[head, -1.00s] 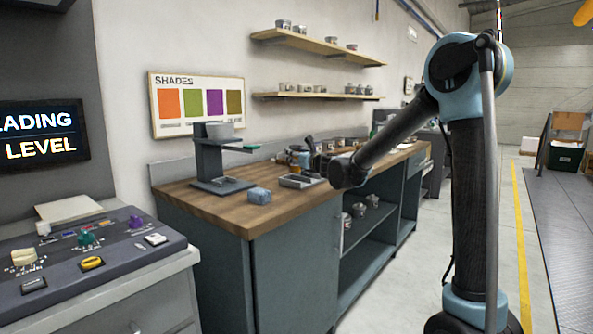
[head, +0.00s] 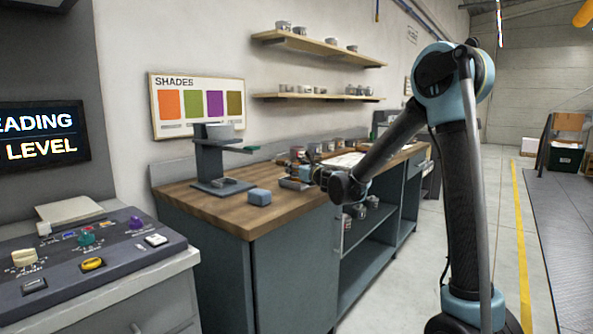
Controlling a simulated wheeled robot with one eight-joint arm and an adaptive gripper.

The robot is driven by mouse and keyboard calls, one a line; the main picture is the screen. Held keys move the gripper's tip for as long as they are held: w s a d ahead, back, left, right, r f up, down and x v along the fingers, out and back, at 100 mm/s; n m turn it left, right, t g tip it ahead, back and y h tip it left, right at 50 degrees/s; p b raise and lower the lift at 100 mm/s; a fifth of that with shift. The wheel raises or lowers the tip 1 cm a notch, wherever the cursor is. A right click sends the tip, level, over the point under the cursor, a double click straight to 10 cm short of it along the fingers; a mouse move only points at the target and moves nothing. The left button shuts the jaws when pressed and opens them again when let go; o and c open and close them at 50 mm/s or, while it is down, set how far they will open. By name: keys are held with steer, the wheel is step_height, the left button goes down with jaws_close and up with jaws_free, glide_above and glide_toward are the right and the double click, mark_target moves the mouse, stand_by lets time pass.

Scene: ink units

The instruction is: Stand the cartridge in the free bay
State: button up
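My arm reaches over the wooden workbench (head: 215,212) from the right. Its rounded dark wrist end (head: 345,188) is near the bench's front edge. My gripper (head: 300,176) appears small, beyond and left of the wrist, among grey and dark parts low over the bench. Its fingers cannot be made out, nor whether they hold anything. A grey tray-like shape there is mostly covered by it. I cannot pick out the cartridge or the free bay with certainty at this size.
A dark stand (head: 209,160) with a green-tipped arm is on the bench at left. A blue-grey block (head: 259,196) lies in front of it. Several tins stand behind my wrist. A control console (head: 95,255) is at lower left. The bench's front left is clear.

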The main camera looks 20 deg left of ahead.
steer(key=v, duration=1.2)
steer(key=shift+r, duration=0.1)
steer(key=shift+d, duration=0.2)
steer(key=s+d+f+n+g+h, duration=0.3)
steer(key=s+d+f+n, duration=0.4)
steer(key=d, duration=0.7)
steer(key=s+d+f+n+g+h, duration=0.4)
steer(key=s+d+f+n, duration=0.4)
steer(key=s+d+n, duration=0.3)
steer(key=s+d+f+n+g+h, duration=0.3)
steer(key=s+d+f+n+h, duration=0.2)
steer(key=s+d, duration=1)
steer(key=d+f+n, duration=0.2)
steer(key=d+n, duration=0.1)
steer(key=n, duration=0.1)
steer(key=shift+s+f+g+h, duration=0.3)
steer(key=shift+s+f+h, duration=0.05)
steer(key=shift+h, duration=0.05)
